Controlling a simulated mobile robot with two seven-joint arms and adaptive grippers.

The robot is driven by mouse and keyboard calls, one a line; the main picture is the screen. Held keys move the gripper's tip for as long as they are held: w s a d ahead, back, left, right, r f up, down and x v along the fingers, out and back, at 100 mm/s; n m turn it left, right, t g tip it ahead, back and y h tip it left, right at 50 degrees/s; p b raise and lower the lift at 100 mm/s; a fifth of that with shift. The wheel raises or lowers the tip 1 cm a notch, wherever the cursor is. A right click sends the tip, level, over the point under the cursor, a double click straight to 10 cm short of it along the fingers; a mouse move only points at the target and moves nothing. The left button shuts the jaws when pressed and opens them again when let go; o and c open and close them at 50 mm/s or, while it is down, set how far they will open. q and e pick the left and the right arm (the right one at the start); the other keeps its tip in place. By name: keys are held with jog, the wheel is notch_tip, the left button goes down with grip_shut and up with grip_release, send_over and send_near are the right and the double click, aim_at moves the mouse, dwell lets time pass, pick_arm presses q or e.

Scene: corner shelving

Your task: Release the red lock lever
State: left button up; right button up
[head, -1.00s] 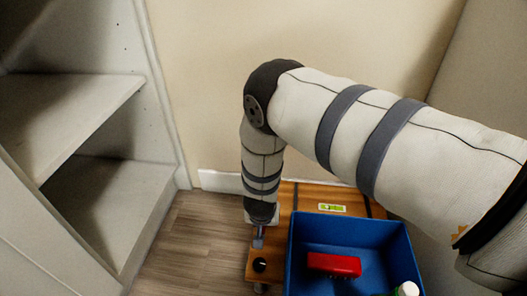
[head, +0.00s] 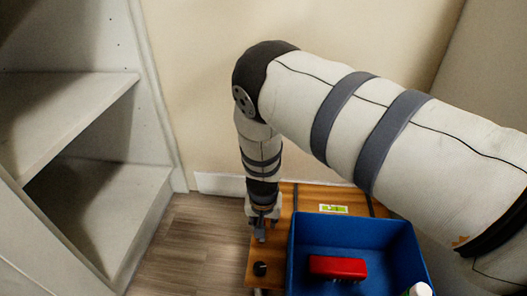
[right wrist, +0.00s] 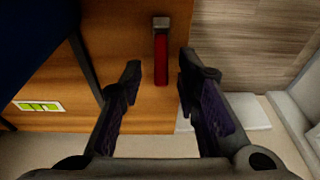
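The red lock lever (right wrist: 161,60) has a red shaft and a grey block at its end, and lies over a wooden board in the right wrist view. My right gripper (right wrist: 160,70) is open, with one finger on each side of the lever. A gap shows between the lever and both fingers; the height between them is hard to tell. In the head view my right gripper (head: 262,222) points down over the left part of the wooden board (head: 314,197), and I cannot make out the lever there. My left gripper is not in view.
A blue bin (head: 352,233) stands on the board, right of my right gripper, holding a red block-like object (head: 338,267) and a white-capped item (head: 420,290). A black knob (head: 260,268) sits near the board's left edge. A green label (head: 333,209) lies behind the bin. Shelving (head: 75,112) stands left.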

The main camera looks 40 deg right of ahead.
jog(key=v, duration=1.2)
